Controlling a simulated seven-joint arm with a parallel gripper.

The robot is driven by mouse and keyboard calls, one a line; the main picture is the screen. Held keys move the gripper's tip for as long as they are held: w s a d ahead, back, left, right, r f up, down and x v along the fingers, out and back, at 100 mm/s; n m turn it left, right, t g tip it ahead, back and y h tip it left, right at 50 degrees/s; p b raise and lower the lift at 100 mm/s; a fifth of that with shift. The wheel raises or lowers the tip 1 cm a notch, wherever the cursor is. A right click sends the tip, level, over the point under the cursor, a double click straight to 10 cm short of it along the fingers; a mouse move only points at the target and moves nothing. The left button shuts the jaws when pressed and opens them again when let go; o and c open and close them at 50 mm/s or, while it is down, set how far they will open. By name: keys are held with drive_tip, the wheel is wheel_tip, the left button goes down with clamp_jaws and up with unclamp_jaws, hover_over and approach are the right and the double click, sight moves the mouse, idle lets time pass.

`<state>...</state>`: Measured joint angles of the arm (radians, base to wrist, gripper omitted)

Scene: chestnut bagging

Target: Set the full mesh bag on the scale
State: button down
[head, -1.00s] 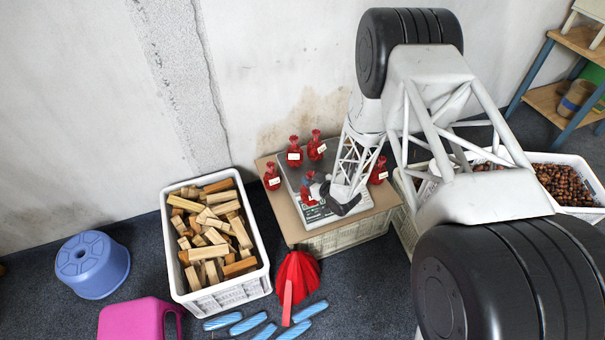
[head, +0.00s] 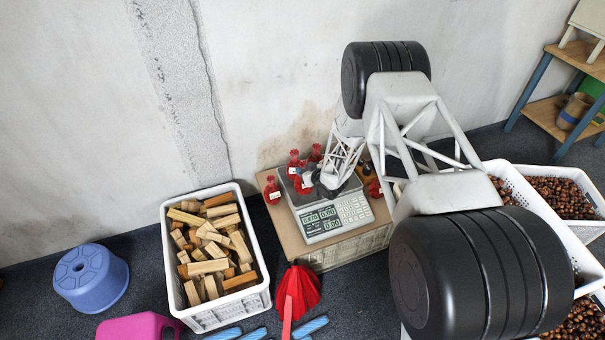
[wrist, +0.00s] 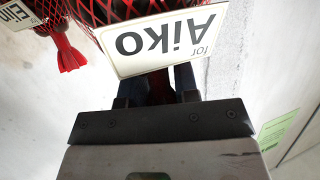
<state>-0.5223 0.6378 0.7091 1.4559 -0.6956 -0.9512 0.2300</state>
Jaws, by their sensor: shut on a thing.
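My gripper (head: 314,178) is shut on a red mesh bag (head: 303,180) over the left part of the scale's plate. In the wrist view, the held bag's white tag (wrist: 160,42) reads "for Aiko", upside down, and red mesh (wrist: 125,12) shows behind it. The scale (head: 335,219) is grey and white, with a keypad and lit display facing front; the digits are too small to read surely. My gripper hides part of the plate. I cannot tell whether the bag touches the plate.
The scale stands on a cardboard-topped crate (head: 285,228). Other tied red bags stand around it: left (head: 272,190), back (head: 293,163), back right (head: 316,153) and right (head: 375,189). A wood-filled crate (head: 181,295) is left; chestnut crates (head: 515,181) are right. A red item (head: 299,288) lies in front.

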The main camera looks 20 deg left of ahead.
drive_tip(key=shift+w+a, duration=0.2)
drive_tip(key=shift+w, duration=0.1)
drive_tip(key=shift+w+a, duration=0.15)
drive_tip(key=shift+w, duration=0.05)
drive_tip(key=shift+w+a+f, duration=0.1)
drive_tip(key=shift+w+f, duration=0.05)
drive_tip(key=shift+f, duration=1.75)
drive_tip(key=c, duration=0.9)
unclamp_jaws()
drive_tip(key=shift+o, duration=0.2)
